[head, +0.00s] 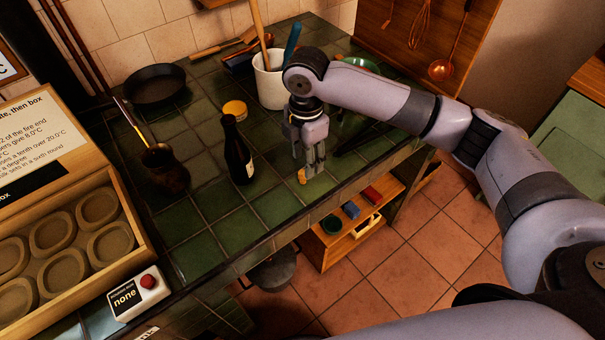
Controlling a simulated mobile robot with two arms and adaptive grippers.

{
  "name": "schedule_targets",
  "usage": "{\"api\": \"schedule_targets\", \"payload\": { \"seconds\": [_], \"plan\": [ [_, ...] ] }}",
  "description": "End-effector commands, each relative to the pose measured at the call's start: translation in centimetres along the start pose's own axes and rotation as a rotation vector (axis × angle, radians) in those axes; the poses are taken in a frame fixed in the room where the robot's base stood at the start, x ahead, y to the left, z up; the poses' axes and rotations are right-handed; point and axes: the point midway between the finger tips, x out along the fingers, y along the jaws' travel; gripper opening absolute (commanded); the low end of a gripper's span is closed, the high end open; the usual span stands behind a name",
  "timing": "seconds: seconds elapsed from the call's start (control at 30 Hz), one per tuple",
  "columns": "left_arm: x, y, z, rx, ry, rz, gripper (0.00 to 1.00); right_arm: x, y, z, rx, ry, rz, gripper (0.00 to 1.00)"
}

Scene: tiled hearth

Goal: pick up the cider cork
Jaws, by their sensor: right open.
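A small tan-orange piece that looks like the cider cork (302,177) is on the green tiled top near its front edge. My right gripper (309,170) points down right at it, open, with its fingertips close around or beside the cork. The fingers hide part of the cork, and I cannot tell whether they touch it. A dark bottle (236,150) stands to the left of the gripper. My left gripper is not in view.
A copper pot (165,168) and black pan (154,85) are left. A wooden shelf (345,243) stands below the front edge.

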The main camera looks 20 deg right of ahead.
Motion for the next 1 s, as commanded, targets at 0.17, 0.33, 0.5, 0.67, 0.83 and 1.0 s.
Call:
{"api": "schedule_targets", "payload": {
  "seconds": [0.17,0.33,0.5,0.67,0.83,1.0],
  "plan": [
    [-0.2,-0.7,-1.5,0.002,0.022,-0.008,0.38,1.3,0.0,0.0,0.000,0.000,0.001,0.42],
    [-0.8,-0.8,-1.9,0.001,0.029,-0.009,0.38,3.0,0.3,-0.2,0.000,0.000,-0.003,0.42],
    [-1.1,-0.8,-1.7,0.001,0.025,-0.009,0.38,5.6,0.6,-0.3,0.000,0.000,-0.002,0.42],
    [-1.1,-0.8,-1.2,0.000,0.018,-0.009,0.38,6.5,0.6,-0.3,-0.001,-0.001,0.001,0.42],
    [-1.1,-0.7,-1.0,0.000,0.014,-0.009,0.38,6.5,0.6,-0.3,-0.001,-0.001,0.002,0.42],
    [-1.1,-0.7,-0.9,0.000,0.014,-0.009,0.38,6.5,0.6,-0.3,-0.001,-0.001,0.002,0.32]
  ]
}}
